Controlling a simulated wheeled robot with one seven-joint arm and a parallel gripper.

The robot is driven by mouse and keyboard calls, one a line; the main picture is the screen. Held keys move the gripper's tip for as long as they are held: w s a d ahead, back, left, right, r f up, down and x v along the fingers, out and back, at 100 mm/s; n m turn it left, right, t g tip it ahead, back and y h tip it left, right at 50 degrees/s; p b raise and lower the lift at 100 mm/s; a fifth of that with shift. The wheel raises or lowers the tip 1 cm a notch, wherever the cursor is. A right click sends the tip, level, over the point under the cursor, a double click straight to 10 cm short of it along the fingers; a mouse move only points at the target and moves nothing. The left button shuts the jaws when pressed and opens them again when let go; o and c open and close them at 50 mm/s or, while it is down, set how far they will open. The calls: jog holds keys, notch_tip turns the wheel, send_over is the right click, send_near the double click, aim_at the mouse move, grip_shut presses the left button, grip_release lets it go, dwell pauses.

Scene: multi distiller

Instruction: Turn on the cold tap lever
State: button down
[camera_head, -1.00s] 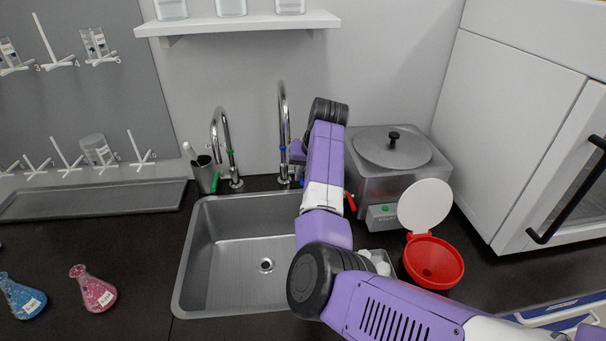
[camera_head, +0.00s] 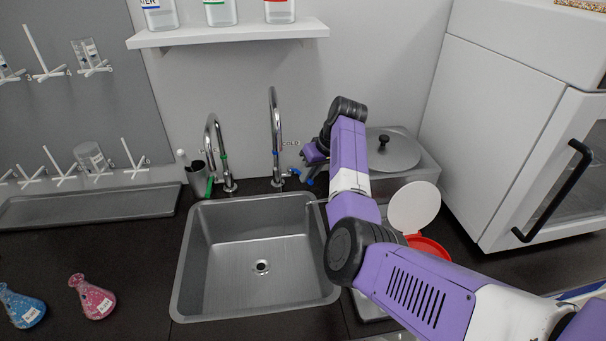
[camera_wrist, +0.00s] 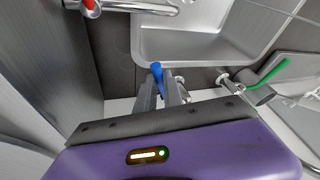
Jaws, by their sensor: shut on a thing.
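The middle tap, a chrome gooseneck (camera_head: 274,135), stands behind the sink. Its cold lever is blue (camera_head: 308,181), low at the right of the tap, and partly hidden by my gripper (camera_head: 311,163). In the wrist view the blue lever (camera_wrist: 156,70) lies between the fingertips of my gripper (camera_wrist: 163,76), which is shut on it. The red lever (camera_wrist: 91,7) shows at the top left of the wrist view, apart from my fingers; my arm hides it in the head view. I cannot tell whether water runs.
The steel sink (camera_head: 188,262) is empty. Another tap with a green lever (camera_head: 209,186) stands to the left beside a dark cup (camera_head: 195,178). A steel bath with a round lid (camera_head: 393,153) is behind my arm. A red container (camera_head: 428,249) with an open white lid (camera_head: 414,207) is right.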

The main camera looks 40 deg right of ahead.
jog(key=shift+d, duration=0.1)
jog(key=c, duration=1.5)
grip_release()
jog(key=shift+b+v, duration=0.4)
jog(key=shift+v, duration=3.5)
